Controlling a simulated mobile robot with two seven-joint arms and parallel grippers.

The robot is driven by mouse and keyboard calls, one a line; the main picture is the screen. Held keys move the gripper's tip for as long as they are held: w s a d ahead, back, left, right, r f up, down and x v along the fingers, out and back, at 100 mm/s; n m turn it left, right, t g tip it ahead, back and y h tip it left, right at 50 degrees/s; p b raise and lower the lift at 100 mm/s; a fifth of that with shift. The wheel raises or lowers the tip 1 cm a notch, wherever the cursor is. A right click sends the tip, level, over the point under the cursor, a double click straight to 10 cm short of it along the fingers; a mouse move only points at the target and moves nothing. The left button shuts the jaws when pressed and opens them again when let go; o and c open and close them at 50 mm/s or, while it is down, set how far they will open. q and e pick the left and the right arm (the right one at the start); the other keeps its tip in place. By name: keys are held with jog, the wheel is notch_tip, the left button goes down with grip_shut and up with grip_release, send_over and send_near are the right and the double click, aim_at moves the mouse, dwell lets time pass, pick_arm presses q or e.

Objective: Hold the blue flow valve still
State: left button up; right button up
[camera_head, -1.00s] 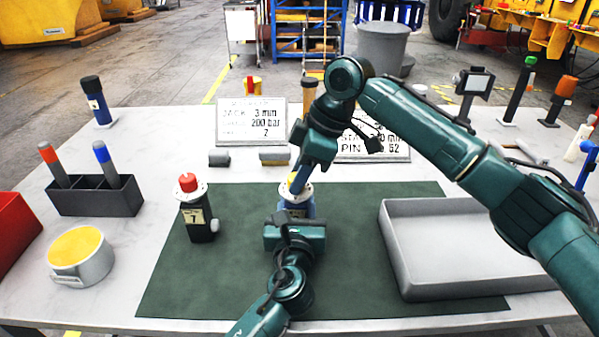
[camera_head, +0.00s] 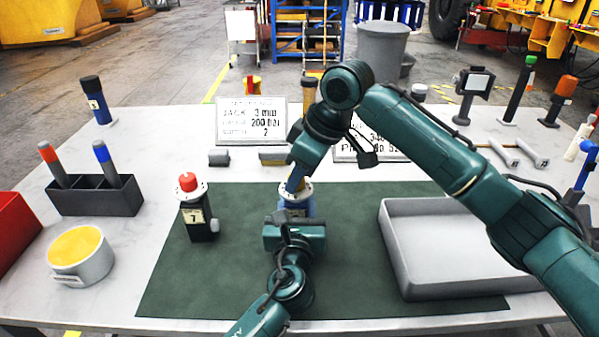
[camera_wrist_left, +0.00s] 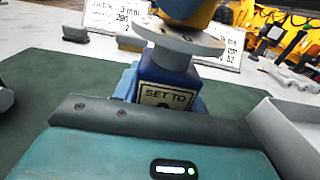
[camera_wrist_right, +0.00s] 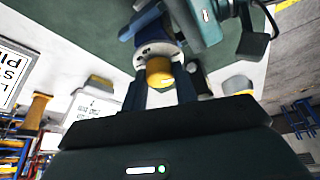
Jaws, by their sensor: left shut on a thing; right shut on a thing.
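The blue flow valve (camera_head: 300,207) stands upright on the green mat (camera_head: 350,270), partly hidden by my grippers. In the left wrist view its blue body (camera_wrist_left: 162,72) carries a "SET TO" plate below a pale round flange. My left gripper (camera_head: 295,216) is shut on the body from the near side. My right gripper (camera_head: 296,183) reaches down from above and is shut on the yellow knob (camera_wrist_right: 160,72), which shows between its fingers in the right wrist view. The setting under the plate's words is hidden.
A black valve with a red knob (camera_head: 199,216) stands left of the blue one. A grey tray (camera_head: 440,288) lies at right. A marker holder (camera_head: 98,199) and a yellow-topped tin (camera_head: 80,257) are at left. Signs (camera_head: 250,121) stand behind.

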pick_arm(q)
jog(key=shift+r, duration=0.1)
pick_arm(e)
jog(key=m+t, duration=0.1)
jog(key=m, duration=0.2)
jog(key=shift+s+a+m+h, duration=0.1)
jog(key=shift+s+m+h, duration=0.05)
jog(key=shift+m+h, duration=0.25)
jog(key=shift+m+t+h, duration=0.5)
jog(key=shift+m, duration=1.3)
jog(key=o, duration=1)
jog(key=v, duration=1.2)
jog(key=shift+s+a, duration=0.1)
